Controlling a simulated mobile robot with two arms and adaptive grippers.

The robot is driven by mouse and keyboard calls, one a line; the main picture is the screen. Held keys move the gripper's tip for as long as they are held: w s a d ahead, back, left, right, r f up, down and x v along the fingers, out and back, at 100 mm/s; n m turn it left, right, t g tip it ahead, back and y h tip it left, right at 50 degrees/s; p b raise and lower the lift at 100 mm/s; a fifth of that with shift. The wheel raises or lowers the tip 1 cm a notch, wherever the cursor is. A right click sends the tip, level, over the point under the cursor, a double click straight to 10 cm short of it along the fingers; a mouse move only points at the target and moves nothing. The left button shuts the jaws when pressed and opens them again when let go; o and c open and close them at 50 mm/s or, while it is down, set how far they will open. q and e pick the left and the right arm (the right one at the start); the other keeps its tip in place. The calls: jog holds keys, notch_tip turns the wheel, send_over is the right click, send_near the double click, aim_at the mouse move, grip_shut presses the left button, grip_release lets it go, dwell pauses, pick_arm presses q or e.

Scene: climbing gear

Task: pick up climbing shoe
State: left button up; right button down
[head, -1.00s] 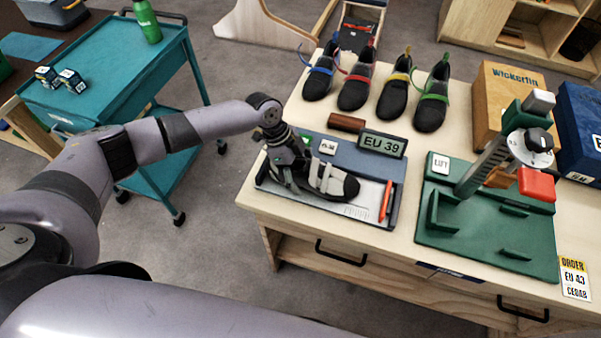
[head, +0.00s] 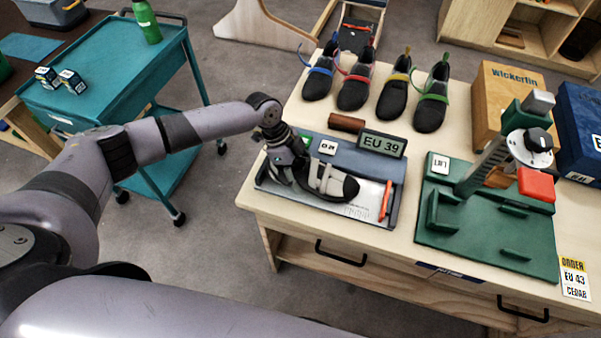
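A black and grey climbing shoe (head: 343,187) with pale straps lies on its side or low on the measuring tray (head: 392,215), toe to the right. The tray has a display reading EU 39. My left gripper (head: 287,172) is down at the shoe's heel end, with its fingers around or against that end. The fingers hide the heel, and I cannot tell whether they press on it. My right gripper is out of view.
Several shoes with coloured straps (head: 430,100) stand at the back of the table. A green fixture (head: 465,240) with a lever and red block is to the right. Boxes (head: 505,95) stand behind; a teal cart (head: 110,75) is left.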

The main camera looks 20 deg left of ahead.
pick_arm(q)
notch_tip(320, 180, up, 20)
jog(key=b, duration=0.3)
dwell(0.6)
